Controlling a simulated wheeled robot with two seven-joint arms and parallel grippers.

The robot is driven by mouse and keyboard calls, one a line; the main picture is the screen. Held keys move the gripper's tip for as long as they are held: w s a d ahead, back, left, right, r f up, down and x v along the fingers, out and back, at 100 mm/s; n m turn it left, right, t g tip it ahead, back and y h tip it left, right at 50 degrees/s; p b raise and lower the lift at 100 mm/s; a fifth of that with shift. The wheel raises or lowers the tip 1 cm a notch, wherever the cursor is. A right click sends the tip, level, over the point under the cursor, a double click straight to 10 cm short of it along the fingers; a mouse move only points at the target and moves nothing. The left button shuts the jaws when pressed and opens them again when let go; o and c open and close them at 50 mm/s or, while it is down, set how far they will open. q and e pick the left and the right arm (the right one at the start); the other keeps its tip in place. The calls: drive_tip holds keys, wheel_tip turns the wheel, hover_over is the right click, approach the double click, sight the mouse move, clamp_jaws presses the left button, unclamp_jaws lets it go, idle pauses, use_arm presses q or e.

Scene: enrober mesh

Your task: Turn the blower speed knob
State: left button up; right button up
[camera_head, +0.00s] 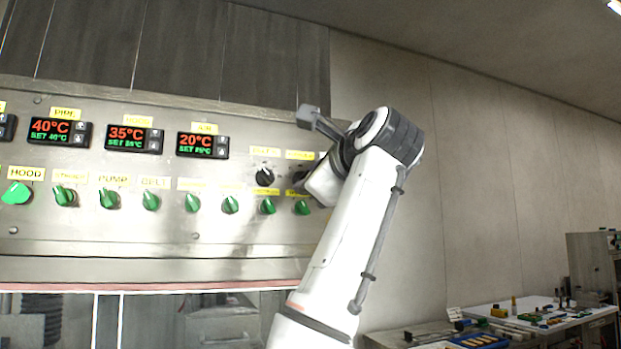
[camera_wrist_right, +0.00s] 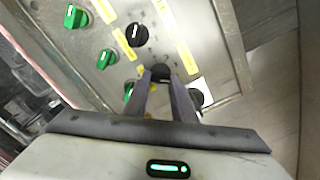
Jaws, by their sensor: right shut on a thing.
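My right gripper (camera_wrist_right: 161,80) is shut on a black knob (camera_wrist_right: 160,71) on the panel; its fingers lie on either side of it in the wrist view. In the head view the gripper (camera_head: 304,181) reaches the right end of the panel and hides most of that knob. A second black knob (camera_head: 264,176) sits just left of it, free, and it also shows in the wrist view (camera_wrist_right: 136,35). The yellow labels above both black knobs are too small to read. My left gripper is not in view.
A row of green knobs (camera_head: 192,202) runs close below the black ones. Temperature displays (camera_head: 203,145) sit on the upper panel (camera_head: 150,240). A dark round part (camera_wrist_right: 196,98) is close to the right finger. A cluttered table (camera_head: 540,318) stands far right.

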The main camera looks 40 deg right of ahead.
drive_tip(key=shift+f, duration=0.1)
idle(0.4)
drive_tip(key=o, duration=1.1)
drive_tip(key=shift+c, duration=0.2)
drive_tip(key=shift+s, duration=0.1)
drive_tip(key=b+v, duration=0.3)
drive_tip(key=v, duration=0.7)
